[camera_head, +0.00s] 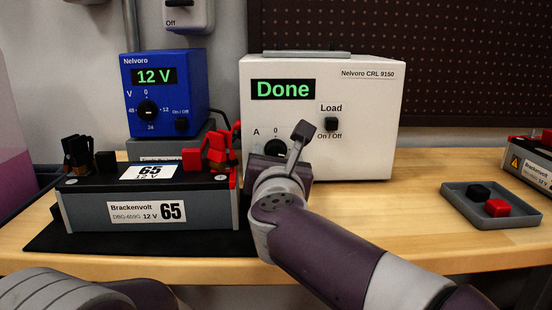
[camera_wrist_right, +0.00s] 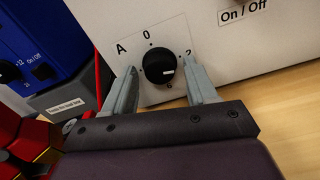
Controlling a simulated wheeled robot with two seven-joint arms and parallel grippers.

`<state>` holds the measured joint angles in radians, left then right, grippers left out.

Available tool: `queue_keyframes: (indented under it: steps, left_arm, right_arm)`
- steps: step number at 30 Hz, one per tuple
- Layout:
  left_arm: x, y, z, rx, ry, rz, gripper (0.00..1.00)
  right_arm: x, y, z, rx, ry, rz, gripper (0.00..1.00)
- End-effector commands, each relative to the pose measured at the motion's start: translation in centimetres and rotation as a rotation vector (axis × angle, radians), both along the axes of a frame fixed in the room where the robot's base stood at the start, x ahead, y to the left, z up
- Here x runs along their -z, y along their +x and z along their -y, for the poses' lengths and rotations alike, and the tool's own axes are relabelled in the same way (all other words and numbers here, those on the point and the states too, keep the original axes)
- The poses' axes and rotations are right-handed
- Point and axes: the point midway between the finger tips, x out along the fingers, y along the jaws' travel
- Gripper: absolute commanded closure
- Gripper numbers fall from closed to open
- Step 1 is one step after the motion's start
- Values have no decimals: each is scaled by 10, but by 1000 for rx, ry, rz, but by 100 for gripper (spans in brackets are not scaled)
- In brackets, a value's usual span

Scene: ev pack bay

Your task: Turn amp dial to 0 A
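The amp dial (camera_head: 275,147) is a round black knob on the front of the white Nelvoro CRL 9150 load tester (camera_head: 350,110), partly hidden by my right gripper in the head view. In the right wrist view the dial (camera_wrist_right: 157,64) shows whole, with 0 printed above it and 2 to its right. Its short white mark sits right of and below centre, away from the 0. My right gripper (camera_wrist_right: 160,66) is open, one finger on each side of the dial, with gaps visible. It also shows in the head view (camera_head: 281,148). My left gripper is out of view.
The tester display (camera_head: 283,89) reads Done; a Load switch (camera_head: 331,124) is right of the dial. A Brackenvolt battery (camera_head: 90,208) with red and black clamps and a blue 12 V supply (camera_head: 190,80) stand left. A grey tray (camera_head: 510,217) holds red and black caps at right.

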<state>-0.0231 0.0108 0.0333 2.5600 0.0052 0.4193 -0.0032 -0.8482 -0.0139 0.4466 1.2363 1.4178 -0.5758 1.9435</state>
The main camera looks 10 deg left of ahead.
Motion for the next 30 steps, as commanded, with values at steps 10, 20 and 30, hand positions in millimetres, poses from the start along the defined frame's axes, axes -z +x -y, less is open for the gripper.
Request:
queue_keyframes:
  steps: [10, 20, 30]
  left_arm:
    - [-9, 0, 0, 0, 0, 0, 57]
    - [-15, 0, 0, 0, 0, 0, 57]
    - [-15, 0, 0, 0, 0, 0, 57]
  right_arm:
    - [-3, 0, 0, 0, -128, 35, 90]
    - [1, 0, 1, 0, -361, 103, 90]
    - [1, 0, 1, 0, -359, 102, 35]
